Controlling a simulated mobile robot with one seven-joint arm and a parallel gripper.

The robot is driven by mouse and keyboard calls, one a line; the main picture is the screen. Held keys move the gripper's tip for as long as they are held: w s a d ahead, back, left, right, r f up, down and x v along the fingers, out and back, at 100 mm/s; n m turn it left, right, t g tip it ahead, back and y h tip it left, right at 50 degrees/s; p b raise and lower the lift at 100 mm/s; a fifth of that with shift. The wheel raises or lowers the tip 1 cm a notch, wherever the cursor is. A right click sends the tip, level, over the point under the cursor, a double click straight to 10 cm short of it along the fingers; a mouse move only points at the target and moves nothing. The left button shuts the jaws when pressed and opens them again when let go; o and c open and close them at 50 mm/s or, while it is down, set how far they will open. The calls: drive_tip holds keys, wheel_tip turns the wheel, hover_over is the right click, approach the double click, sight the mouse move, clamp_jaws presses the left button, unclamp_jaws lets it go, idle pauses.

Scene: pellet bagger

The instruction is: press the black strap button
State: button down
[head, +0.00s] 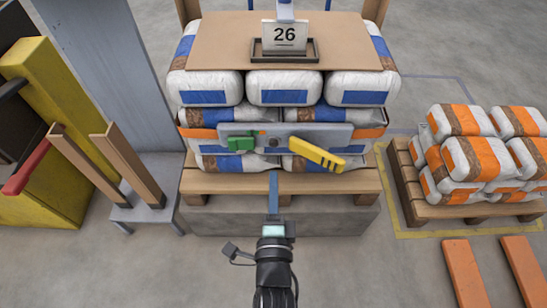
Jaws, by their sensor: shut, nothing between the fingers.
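A grey control panel (314,131) runs across the front of the stacked bags. A small dark round button (273,142), which looks like the black strap button, sits on it between a green block (241,142) on the left and a yellow handle (317,154) on the right. My gripper (273,178) is shut and empty, with its narrow blue-grey fingers pointing up the picture. In the picture its tips are just below the dark button, in front of the pallet. I see a gap between them in the picture; the depth is hard to judge.
White and blue bags (286,88) are stacked on a wooden pallet (330,183) over a concrete block (330,217). A sign reading 26 (284,36) stands on top. Yellow machinery (50,100) is at left, orange-banded bags (478,150) at right.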

sight(273, 145)
drive_tip(key=w+b, duration=0.2)
drive_tip(key=w, duration=0.5)
drive_tip(key=shift+w, duration=0.2)
